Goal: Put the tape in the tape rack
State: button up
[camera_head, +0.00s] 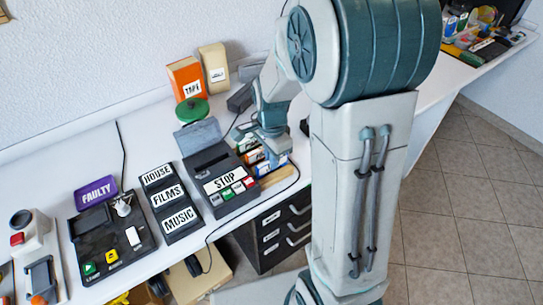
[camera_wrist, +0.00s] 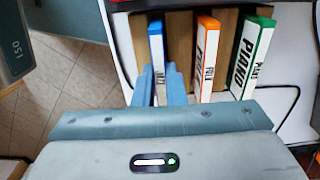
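In the wrist view, a tape with a blue top edge (camera_wrist: 156,30) and a white label, partly hidden, stands between the two blue-grey fingers of my gripper (camera_wrist: 160,88). The fingers are close together on either side of it. The tape is in the left part of the wooden tape rack (camera_wrist: 180,40). To its right in the rack stand an orange-edged tape (camera_wrist: 208,60) and a green-edged tape labelled PIANO (camera_wrist: 250,60). In the head view, my gripper (camera_head: 272,150) is low over the rack (camera_head: 278,176), hiding much of it.
Left of the rack is a dark machine labelled STOP (camera_head: 222,182). Further left are a HOUSE, FILMS, MUSIC holder (camera_head: 170,203), a black button panel (camera_head: 112,240) and a purple FAULTY tray (camera_head: 96,192). An orange TAPE box (camera_head: 187,80) stands behind. Black drawers (camera_head: 280,235) are below.

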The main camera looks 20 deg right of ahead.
jog(key=o, duration=0.4)
notch_tip(320, 180, up, 12)
jog(key=p, duration=0.2)
jog(key=shift+s+a+r+n+t, duration=0.15)
jog(key=shift+s+n+t, duration=0.2)
jog(key=shift+s+n, duration=2)
jog(key=shift+s+r+n+t, duration=0.2)
jog(key=shift+s+n+t, duration=0.2)
jog(key=shift+s+n, duration=1.95)
jog(key=shift+s+a+r+n+t, duration=0.15)
jog(key=shift+s+n+t, duration=0.2)
jog(key=shift+s+n, duration=2)
jog(key=shift+w+d, duration=0.1)
jog(key=shift+w, duration=0.05)
